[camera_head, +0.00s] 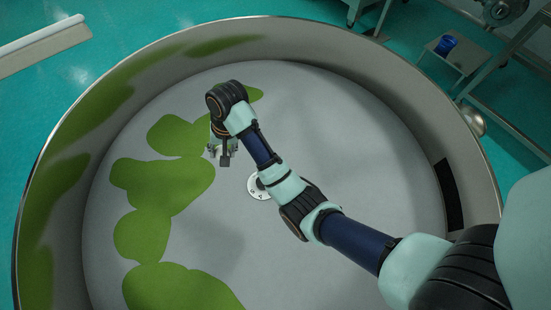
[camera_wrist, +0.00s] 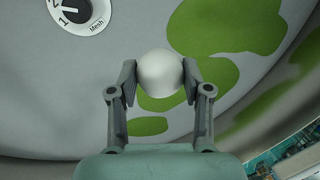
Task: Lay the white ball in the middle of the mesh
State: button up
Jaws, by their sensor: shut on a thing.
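My gripper (camera_wrist: 160,78) is shut on the white ball (camera_wrist: 160,74), with one finger on each side of it in the wrist view. In the head view my gripper (camera_head: 222,152) is over the mesh (camera_head: 330,200), up and left of the round marker (camera_head: 262,186). The ball cannot be made out clearly there. The marker is a white disc with a dark centre, partly hidden by my arm. In the wrist view the marker (camera_wrist: 80,14) is at the upper left and reads "Mesh".
Green patches (camera_head: 165,185) cover much of the mesh's left side. A tall grey rim (camera_head: 290,38) rings the mesh. A dark rectangular strip (camera_head: 447,194) is on the right inner wall. A blue container (camera_head: 446,45) stands outside on a small table. The right of the mesh is bare.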

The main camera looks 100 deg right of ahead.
aim_at(233, 180)
jog(key=shift+s, duration=0.1)
jog(key=s+b+x, duration=0.1)
jog(key=x, duration=0.5)
jog(key=s+b+x, duration=0.2)
jog(key=x, duration=0.5)
jog(key=s+f+b+x, duration=0.1)
jog(key=b+x, duration=0.1)
jog(key=x, duration=0.4)
jog(key=shift+s+f, duration=0.25)
jog(key=shift+f, duration=0.05)
jog(key=shift+f, duration=0.2)
jog(key=o, duration=1.2)
jog(key=p+v, duration=0.3)
jog(key=v, duration=0.9)
jog(key=shift+r, duration=0.25)
